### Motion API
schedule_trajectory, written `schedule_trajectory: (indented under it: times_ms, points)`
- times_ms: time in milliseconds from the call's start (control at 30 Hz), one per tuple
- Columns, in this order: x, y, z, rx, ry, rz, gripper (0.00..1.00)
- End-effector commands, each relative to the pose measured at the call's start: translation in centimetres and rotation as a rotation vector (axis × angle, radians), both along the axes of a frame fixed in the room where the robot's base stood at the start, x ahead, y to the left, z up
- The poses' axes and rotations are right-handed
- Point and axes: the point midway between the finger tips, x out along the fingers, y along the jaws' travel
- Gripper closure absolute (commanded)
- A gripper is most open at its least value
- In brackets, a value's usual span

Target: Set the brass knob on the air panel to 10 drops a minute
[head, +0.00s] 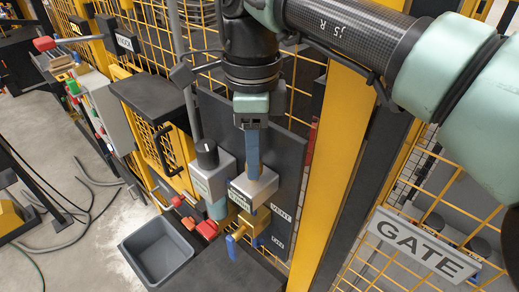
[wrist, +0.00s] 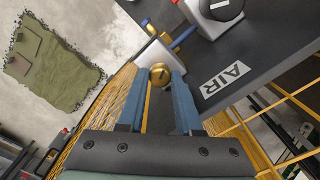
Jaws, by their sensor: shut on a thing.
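The air panel (head: 286,160) is a dark upright board, left of a yellow post. A grey block (head: 262,188) with a small label is on it. In the head view my gripper (head: 252,170) points down at this block, and its blue fingers hide the knob. In the wrist view the brass knob (wrist: 160,71) sits between the blue fingertips of my gripper (wrist: 161,80), which is shut on it. A dark mark shows on the knob's face. I cannot read the drop setting. The AIR sign (wrist: 224,79) is right of the fingers.
A second grey block with a black knob (head: 207,153) stands close at left. Below are a blue-handled valve (head: 235,241) and red fittings (head: 207,229). A grey bin (head: 158,250) is lower left. The yellow post (head: 333,150) and GATE sign (head: 422,245) are at right.

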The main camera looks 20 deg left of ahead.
Motion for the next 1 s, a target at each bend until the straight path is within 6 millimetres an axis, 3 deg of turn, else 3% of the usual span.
schedule_trajectory:
  times_ms: [600,1000]
  points:
    - [0.13,-0.09,0.07,-0.001,-0.005,-0.586,1.0]
    - [0.12,-0.05,0.13,0.0,-0.005,-0.875,1.0]
